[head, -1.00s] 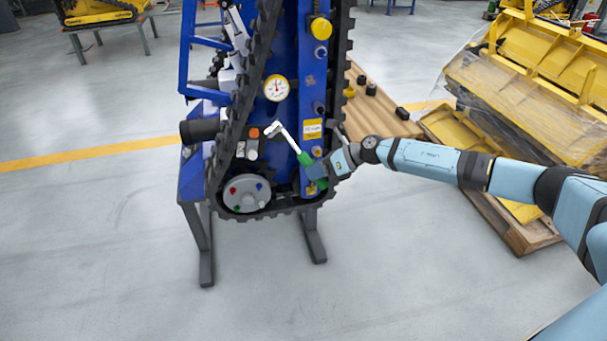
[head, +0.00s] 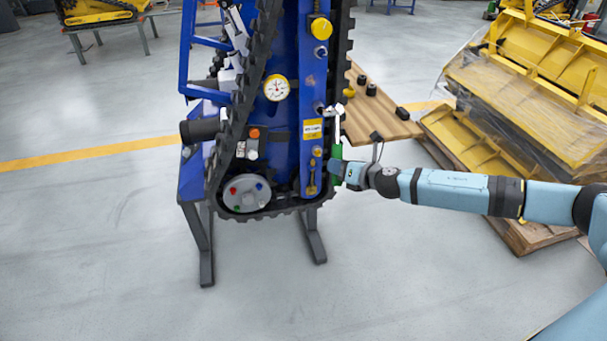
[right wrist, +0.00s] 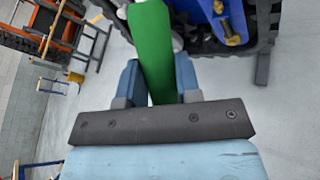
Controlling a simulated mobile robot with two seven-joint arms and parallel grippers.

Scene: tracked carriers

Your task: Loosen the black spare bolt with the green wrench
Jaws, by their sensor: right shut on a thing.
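My right gripper (head: 338,168) is shut on the green handle of the wrench (head: 337,152). The wrench stands nearly upright at the right edge of the blue panel, its pale metal head (head: 334,110) up. The head is close to a dark bolt (head: 319,108) on the panel; I cannot tell whether they touch. I cannot tell for sure which bolt is the black spare one. In the right wrist view the green wrench (right wrist: 152,45) lies between the two blue fingers of my right gripper (right wrist: 157,82). My left gripper is not in view.
The blue panel (head: 310,75) is ringed by a black track (head: 341,50) and stands on dark legs. A wooden shelf (head: 375,122) to its right carries several small dark parts. A yellow stack (head: 530,90) stands at the right. The floor in front is clear.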

